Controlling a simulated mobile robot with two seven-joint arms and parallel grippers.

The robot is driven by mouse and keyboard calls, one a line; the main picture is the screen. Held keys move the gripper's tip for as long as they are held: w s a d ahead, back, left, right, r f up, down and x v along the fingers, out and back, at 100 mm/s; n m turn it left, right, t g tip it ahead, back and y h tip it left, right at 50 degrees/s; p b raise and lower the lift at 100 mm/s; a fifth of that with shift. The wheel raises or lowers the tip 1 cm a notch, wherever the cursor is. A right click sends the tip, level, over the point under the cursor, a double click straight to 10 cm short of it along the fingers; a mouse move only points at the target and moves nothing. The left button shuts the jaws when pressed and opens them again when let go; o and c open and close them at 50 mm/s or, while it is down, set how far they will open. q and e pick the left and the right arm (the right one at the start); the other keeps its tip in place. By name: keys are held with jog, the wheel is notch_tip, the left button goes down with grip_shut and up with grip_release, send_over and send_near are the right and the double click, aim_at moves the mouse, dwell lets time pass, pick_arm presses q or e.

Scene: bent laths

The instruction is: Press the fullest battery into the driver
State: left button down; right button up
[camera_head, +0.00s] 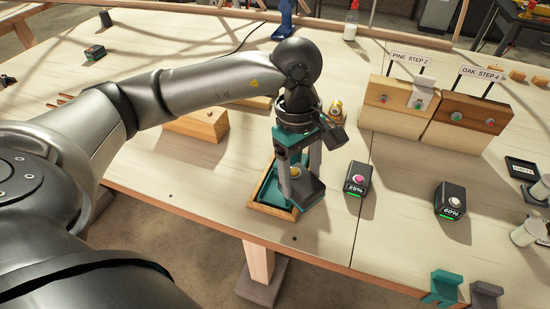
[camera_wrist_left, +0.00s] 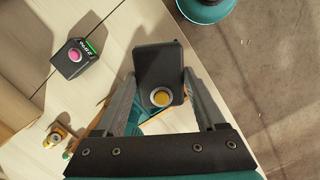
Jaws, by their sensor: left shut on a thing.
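My left gripper (camera_head: 300,190) is shut on a dark battery (camera_head: 308,194) with a yellow button; the wrist view shows this battery (camera_wrist_left: 158,70) between the fingers (camera_wrist_left: 160,95). Its charge label is hidden. It is over or in a wooden tray (camera_head: 262,208) with teal parts inside; I cannot tell whether it touches them. A battery marked 25% (camera_head: 357,179), with a pink button, stands just right of the tray, also in the wrist view (camera_wrist_left: 76,58). A battery marked 60% (camera_head: 451,201), with a pale button, stands farther right. The driver is not clearly identifiable.
Wooden blocks with signs PINE STEP 2 (camera_head: 411,59) and OAK STEP 4 (camera_head: 482,75) stand at the back right. A small dark block (camera_head: 95,53) lies far left. The tray is near the table's front edge.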

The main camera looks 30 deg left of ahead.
pick_arm(q)
jog(key=shift+w+a+n, duration=0.1)
jog(key=shift+a+n, duration=0.1)
jog(key=shift+n, duration=1)
jog(key=n, duration=0.2)
jog(key=n+t+p, duration=0.1)
jog(key=n, duration=0.1)
jog(key=shift+w+a+f, duration=0.1)
jog(key=shift+a+f, duration=0.15)
jog(key=shift+a, duration=0.15)
jog(key=n, duration=0.2)
jog(key=a+n+p, duration=0.1)
jog(key=n, duration=0.2)
jog(key=shift+w+a+f+n+t, duration=0.2)
jog(key=shift+f+n+t, duration=0.1)
jog(key=shift+n+t, duration=0.1)
jog(key=w+a+f+n, duration=0.1)
jog(key=n, duration=0.3)
jog(key=w+a+f+n+y+b, duration=0.1)
jog(key=f+n, duration=0.1)
jog(key=n, duration=0.2)
jog(key=w+a+f+n+y, duration=0.1)
jog(key=a+f+n, duration=0.1)
jog(key=n, duration=0.2)
jog(key=shift+a+f+t, duration=0.1)
jog(key=shift+f+t, duration=0.05)
jog(key=shift+t, duration=0.15)
jog(key=shift+f+b, duration=0.3)
jog(key=shift+b, duration=0.15)
